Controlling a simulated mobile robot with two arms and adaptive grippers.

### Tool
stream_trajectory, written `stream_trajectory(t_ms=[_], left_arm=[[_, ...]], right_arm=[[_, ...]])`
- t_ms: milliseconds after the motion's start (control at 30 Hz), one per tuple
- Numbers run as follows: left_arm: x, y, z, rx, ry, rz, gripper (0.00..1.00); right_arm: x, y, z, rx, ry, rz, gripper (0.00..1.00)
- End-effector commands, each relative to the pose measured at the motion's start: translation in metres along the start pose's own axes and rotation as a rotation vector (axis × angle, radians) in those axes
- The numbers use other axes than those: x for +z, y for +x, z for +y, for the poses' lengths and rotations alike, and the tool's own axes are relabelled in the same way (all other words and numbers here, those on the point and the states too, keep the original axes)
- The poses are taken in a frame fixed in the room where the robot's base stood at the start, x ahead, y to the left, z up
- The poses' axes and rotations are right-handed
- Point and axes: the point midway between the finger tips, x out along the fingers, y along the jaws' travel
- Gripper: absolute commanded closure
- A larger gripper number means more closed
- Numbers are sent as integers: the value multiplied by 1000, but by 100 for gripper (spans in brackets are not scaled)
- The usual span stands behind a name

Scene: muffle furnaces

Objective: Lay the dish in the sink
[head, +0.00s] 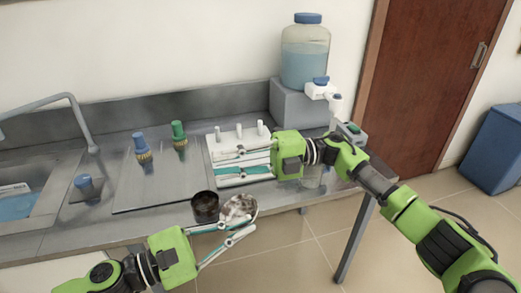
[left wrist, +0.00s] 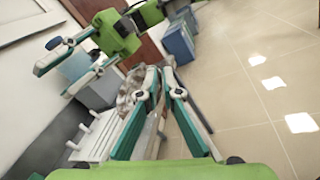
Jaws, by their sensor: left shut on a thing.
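The dish (head: 240,206), round with a mottled grey-brown inside, is at the front edge of the counter in the head view. It also shows in the left wrist view (left wrist: 128,92), partly hidden behind a finger. My left gripper (head: 246,222) is shut on its rim; the fingertips converge in the left wrist view (left wrist: 160,72). My right gripper (head: 218,166) reaches in from the right, empty, its fingers apart above the counter by a white peg rack. It also shows in the left wrist view (left wrist: 66,72). The sink (head: 62,178) is at the far left, with something blue inside.
A dark cup (head: 205,207) stands just left of the dish. A white peg rack (head: 229,136), blue and green brushes (head: 142,148) (head: 178,134), a blue-capped item (head: 87,187) and the faucet (head: 78,112) are on the counter. A large water jug (head: 305,55) stands behind.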

Motion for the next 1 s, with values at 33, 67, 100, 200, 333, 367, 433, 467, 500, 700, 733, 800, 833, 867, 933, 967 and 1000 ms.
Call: stream_trajectory(t_ms=[33,67,100,200,333,367,433,467,500,700,733,800,833,867,933,967,1000], left_arm=[[0,0,0,0,0,0,100],[0,0,0,0,0,0,100],[0,0,0,0,0,-1,100],[0,0,0,0,0,-1,100],[0,0,0,0,0,-1,100],[0,0,0,0,0,-1,100],[0,0,0,0,0,-1,100],[0,0,0,0,0,0,100],[0,0,0,0,0,0,100],[0,0,0,0,0,0,100],[0,0,0,0,0,0,100],[0,0,0,0,0,0,100],[0,0,0,0,0,0,100],[0,0,0,0,0,0,100],[0,0,0,0,0,-1,100],[0,0,0,0,0,-1,100],[0,0,0,0,0,-1,100]], right_arm=[[-11,11,11,-84,-56,60,78],[-18,16,13,-137,-83,95,78],[-27,20,16,-209,-118,136,78],[-44,25,19,-401,-201,224,78],[-58,17,21,-671,-297,304,78],[-60,13,22,-734,-318,316,78],[-63,2,26,-883,-360,334,78],[-63,-4,28,-942,-376,337,78],[-63,-12,31,-1019,-394,338,78],[-59,-46,50,-1305,-452,313,78],[-59,-49,52,-1331,-456,308,78],[-58,-55,56,-1376,-463,299,78],[-58,-57,57,-1389,-465,297,78],[-58,-58,57,-1399,-466,295,78],[-57,-59,54,-1412,-467,293,78],[-57,-59,51,-1414,-467,293,78],[-57,-59,47,-1413,-466,293,78]])
